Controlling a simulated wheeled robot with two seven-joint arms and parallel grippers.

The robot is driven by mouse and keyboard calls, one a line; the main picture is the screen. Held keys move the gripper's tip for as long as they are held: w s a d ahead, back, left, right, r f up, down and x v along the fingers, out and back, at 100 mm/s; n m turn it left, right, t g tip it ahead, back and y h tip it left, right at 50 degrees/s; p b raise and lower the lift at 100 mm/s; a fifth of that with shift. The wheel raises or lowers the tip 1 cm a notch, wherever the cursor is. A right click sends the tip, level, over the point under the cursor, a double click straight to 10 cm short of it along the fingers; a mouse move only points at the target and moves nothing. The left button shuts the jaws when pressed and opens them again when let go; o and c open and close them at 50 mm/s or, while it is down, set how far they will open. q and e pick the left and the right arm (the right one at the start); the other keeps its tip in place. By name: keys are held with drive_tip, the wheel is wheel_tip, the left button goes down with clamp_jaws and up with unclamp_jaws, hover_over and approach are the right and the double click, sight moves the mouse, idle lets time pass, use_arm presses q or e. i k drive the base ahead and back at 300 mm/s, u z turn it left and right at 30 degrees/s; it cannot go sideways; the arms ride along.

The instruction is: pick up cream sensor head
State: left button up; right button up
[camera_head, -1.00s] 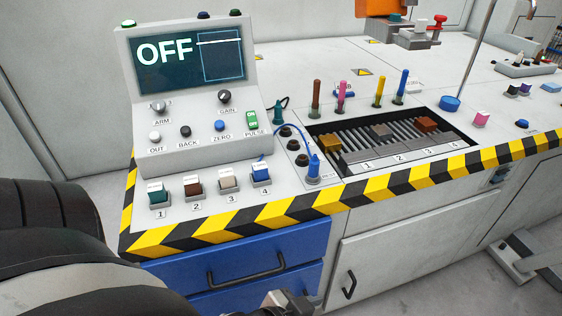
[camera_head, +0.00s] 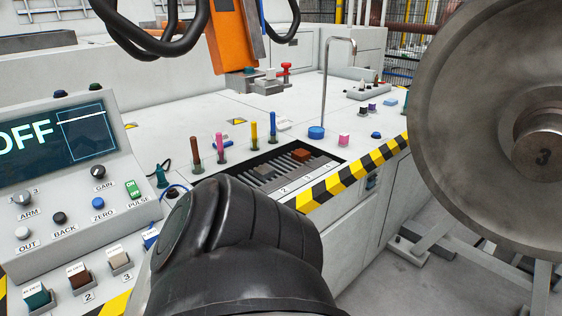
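The cream sensor head (camera_head: 118,258) is a small block sitting in the holder numbered 3 on the near ledge of the control console, at the lower left. A brown sensor head (camera_head: 79,277) stands left of it in holder 2, and a teal one (camera_head: 37,298) left of that. A blue one (camera_head: 150,236) shows partly at the right, mostly hidden behind my dark arm link. That link fills the lower middle, just right of the cream head in the picture. Neither gripper shows, so I cannot see their fingers.
The console screen (camera_head: 58,138) reads OFF. A recessed rack (camera_head: 262,172) with numbered slots lies behind my arm, with several coloured pegs behind it. A large metal wheel (camera_head: 465,110) stands at the right.

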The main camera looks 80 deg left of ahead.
sight(116, 255)
drive_tip(key=k, duration=0.9)
drive_tip(key=u, duration=0.6)
